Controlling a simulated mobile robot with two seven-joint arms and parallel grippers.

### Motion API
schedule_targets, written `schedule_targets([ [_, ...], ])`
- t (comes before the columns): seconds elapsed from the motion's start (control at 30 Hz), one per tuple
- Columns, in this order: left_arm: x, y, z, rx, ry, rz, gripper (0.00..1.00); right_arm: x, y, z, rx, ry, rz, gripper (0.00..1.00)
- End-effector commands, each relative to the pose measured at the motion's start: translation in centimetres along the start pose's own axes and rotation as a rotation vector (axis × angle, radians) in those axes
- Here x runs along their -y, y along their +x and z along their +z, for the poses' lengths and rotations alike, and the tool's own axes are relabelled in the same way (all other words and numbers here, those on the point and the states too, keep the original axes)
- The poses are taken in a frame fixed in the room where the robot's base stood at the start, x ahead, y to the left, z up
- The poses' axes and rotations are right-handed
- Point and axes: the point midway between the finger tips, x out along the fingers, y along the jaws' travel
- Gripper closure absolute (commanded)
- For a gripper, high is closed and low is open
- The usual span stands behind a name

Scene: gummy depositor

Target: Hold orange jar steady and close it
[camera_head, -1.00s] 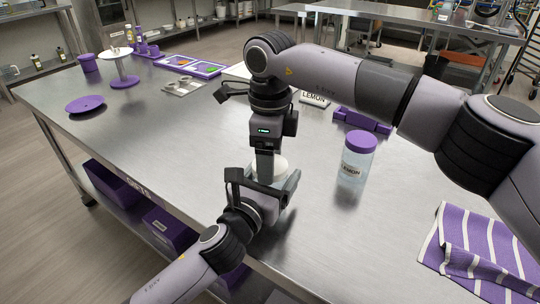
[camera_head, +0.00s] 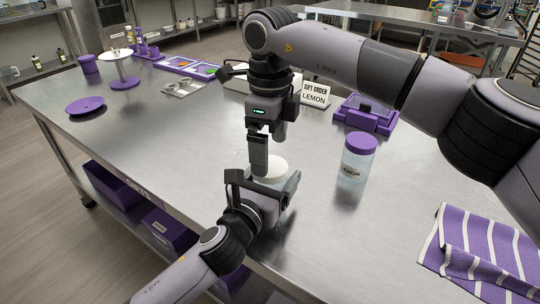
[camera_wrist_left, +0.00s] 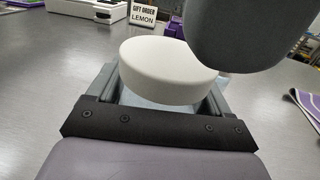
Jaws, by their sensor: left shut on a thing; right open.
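The jar (camera_wrist_left: 160,106), pale and mostly hidden, stands at the table's front edge. A white lid (camera_head: 270,169) sits at its top and shows large in the left wrist view (camera_wrist_left: 165,72). I cannot tell whether the lid is fully seated, and no orange label is visible. My left gripper (camera_head: 268,182) is shut on the jar from the front, with its fingers on either side below the lid. My right gripper (camera_head: 268,145) is open and empty just above the lid, pointing down. One of its fingers (camera_wrist_left: 235,35) hangs above the lid in the left wrist view.
A jar with a purple lid, labelled LEMON (camera_head: 357,158), stands to the right. Behind it are a "GIFT ORDER LEMON" sign (camera_head: 315,95) and a purple fixture (camera_head: 365,115). A striped purple cloth (camera_head: 480,250) lies at right. The table's left middle is clear.

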Motion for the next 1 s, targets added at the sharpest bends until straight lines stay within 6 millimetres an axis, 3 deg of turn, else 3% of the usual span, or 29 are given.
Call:
schedule_targets([
  [0.1, 0.0, 0.0, 0.0, 0.0, 0.0, 0.0, 1.0, 0.1, -2.9, 0.1, 0.003, 0.003, -0.004, 0.0],
  [0.33, 0.0, 0.0, 0.0, 0.0, 0.0, 0.0, 1.0, 0.0, -7.1, 0.1, 0.003, 0.003, -0.002, 0.0],
  [0.5, 0.0, 0.0, 0.0, 0.0, 0.0, 0.0, 1.0, 0.0, -8.4, 0.0, 0.002, 0.002, 0.0, 0.0],
  [0.83, 0.0, 0.0, 0.0, 0.0, 0.0, 0.0, 1.0, 0.0, -8.6, 0.0, 0.002, 0.001, 0.001, 0.0],
  [0.87, 0.0, 0.0, 0.0, 0.0, 0.0, 0.0, 0.1, 0.0, -8.6, 0.0, 0.002, 0.001, 0.001, 0.0],
  [0.9, 0.0, 0.0, 0.0, 0.0, 0.0, 0.0, 0.0, 0.0, -8.6, 0.0, 0.001, 0.001, 0.001, 0.0],
  [1.0, 0.0, 0.0, 0.0, 0.0, 0.0, 0.0, 0.0, 0.0, -8.6, 0.0, 0.001, 0.001, 0.001, 0.0],
])
